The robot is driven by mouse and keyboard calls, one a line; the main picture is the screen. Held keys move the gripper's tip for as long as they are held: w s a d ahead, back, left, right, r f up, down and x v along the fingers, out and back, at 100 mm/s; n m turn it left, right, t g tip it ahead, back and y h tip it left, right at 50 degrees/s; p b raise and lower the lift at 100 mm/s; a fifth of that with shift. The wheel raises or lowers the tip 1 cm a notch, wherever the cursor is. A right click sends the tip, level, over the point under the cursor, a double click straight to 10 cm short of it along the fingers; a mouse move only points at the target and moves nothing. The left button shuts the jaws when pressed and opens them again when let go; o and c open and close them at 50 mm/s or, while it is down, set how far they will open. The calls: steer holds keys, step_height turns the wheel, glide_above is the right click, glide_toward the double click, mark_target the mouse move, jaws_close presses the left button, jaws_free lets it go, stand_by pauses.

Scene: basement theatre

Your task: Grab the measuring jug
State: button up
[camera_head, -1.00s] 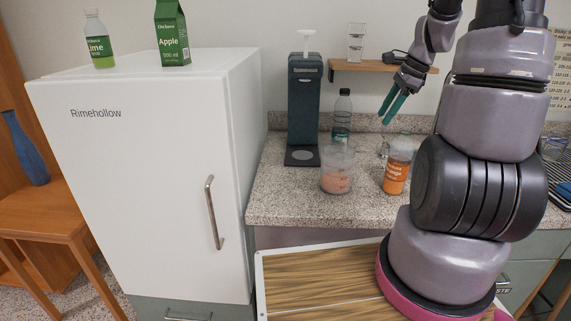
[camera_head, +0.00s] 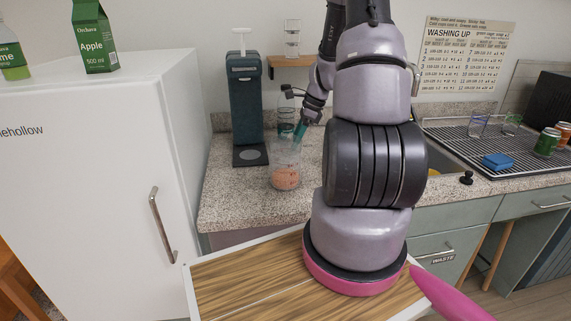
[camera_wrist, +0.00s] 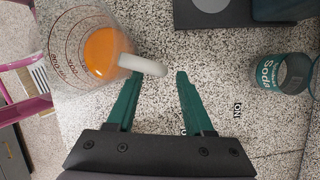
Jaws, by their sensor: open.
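The measuring jug (camera_head: 285,174) stands on the speckled counter, left of my arm in the head view. It is clear with orange contents. In the wrist view the jug (camera_wrist: 72,45) is at upper left, with red markings and a pale handle (camera_wrist: 143,64) pointing right. My gripper (camera_head: 301,134) is above and just right of the jug in the head view. In the wrist view my gripper (camera_wrist: 158,76) is open and empty, its green fingertips close to the handle's end. I cannot tell whether they touch it.
A dark green dispenser (camera_head: 244,100) stands behind the jug. A soda bottle (camera_wrist: 283,72) is at right in the wrist view. A white fridge (camera_head: 100,170) bounds the left, and a wall shelf (camera_head: 290,61) hangs above. A drying rack (camera_head: 490,145) is on the right.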

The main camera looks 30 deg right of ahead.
steer(key=shift+x, duration=1.55)
jaws_close()
